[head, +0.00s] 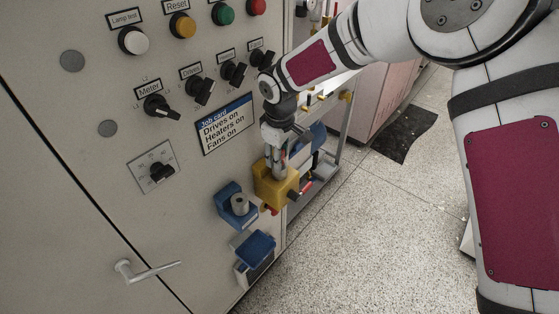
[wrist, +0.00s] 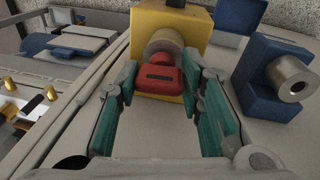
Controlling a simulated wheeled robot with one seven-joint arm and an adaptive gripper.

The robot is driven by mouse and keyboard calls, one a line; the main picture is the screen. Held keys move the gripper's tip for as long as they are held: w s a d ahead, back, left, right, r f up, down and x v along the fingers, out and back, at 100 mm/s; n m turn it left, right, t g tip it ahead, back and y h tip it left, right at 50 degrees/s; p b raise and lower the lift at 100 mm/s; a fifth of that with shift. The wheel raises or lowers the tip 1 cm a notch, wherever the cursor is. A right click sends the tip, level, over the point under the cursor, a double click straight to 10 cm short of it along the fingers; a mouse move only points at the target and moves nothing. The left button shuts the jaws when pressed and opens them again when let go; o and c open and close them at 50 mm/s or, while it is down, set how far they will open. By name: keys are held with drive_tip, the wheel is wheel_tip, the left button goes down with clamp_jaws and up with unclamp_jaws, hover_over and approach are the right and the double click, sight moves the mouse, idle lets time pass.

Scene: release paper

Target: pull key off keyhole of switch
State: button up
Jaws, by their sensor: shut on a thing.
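The switch is a yellow box (wrist: 190,22) with a round metal keyhole barrel (wrist: 165,45) on its face. A red key (wrist: 158,80) with a dark slot on its end sits at the barrel. My gripper (wrist: 160,84) has its teal-padded fingers on both sides of the key, closed on it. The key still lines up with the barrel; the fingers and the key's head hide how deep it sits. In the head view my gripper (head: 280,168) points down at the yellow switch box (head: 266,185) on the panel's lower right.
A blue box with a metal barrel (wrist: 295,78) stands beside the switch; it also shows in the head view (head: 236,205). A blue-lidded box (head: 257,246) is below it. Knobs and lamps (head: 160,107) cover the panel. Open floor (head: 370,220) lies right.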

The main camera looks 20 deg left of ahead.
drive_tip(key=shift+w+r+p, duration=0.15)
drive_tip(key=shift+r+p, duration=0.2)
drive_tip(key=shift+r, duration=1.35)
drive_tip(key=shift+c, duration=0.7)
drive_tip(key=shift+r+p, duration=0.4)
drive_tip(key=shift+r, duration=0.45)
